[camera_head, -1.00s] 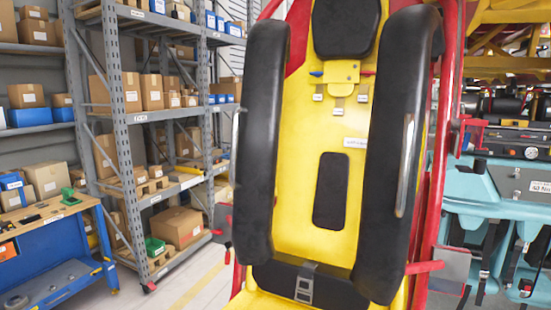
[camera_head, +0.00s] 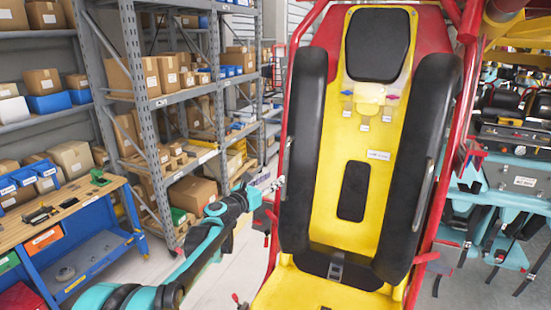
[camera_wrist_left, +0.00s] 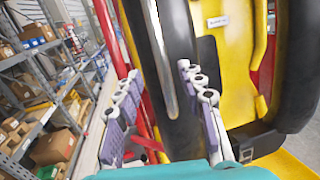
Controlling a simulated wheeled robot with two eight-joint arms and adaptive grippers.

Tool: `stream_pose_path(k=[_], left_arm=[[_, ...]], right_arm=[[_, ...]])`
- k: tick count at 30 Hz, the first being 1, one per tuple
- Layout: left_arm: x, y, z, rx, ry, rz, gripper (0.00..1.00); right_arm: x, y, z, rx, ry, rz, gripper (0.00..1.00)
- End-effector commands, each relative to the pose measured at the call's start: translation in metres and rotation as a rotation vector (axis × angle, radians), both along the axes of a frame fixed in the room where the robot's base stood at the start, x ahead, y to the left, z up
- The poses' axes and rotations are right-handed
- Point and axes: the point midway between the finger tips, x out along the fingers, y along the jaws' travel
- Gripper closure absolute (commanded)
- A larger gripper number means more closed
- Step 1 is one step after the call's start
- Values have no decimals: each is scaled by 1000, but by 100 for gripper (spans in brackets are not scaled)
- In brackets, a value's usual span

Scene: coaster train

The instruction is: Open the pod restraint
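The pod restraint has two long black padded bars (camera_head: 304,140) in front of the yellow pod seat (camera_head: 330,200). They run down both sides to a black belt and buckle (camera_head: 336,268) at the bottom. A metal handle (camera_head: 287,155) is on the outer side of the left bar. My left gripper (camera_head: 274,186) is at the left edge of the pod, near this handle. In the left wrist view the gripper (camera_wrist_left: 160,95) is open, its fingers apart. The metal handle (camera_wrist_left: 160,50) and black bar lie ahead between them; contact cannot be told. My right gripper is not in view.
Red frame tubes (camera_head: 440,180) run along both sides of the pod. Grey shelving (camera_head: 140,90) with cardboard boxes stands at the left. A blue workbench (camera_head: 95,225) is at the lower left. Floor shows between shelves and pod.

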Motion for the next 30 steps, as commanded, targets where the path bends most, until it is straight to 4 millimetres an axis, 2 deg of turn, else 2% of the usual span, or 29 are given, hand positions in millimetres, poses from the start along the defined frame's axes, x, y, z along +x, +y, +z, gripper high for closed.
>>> stream_pose_path(k=[15,20,27,30], left_arm=[[62,-33,2,-22,6,1,61],[70,-37,1,-21,5,2,61],[70,-37,0,-20,5,2,61],[70,-37,0,-20,5,2,87]], right_arm=[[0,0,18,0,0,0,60],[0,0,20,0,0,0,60],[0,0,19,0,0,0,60],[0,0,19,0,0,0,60]])
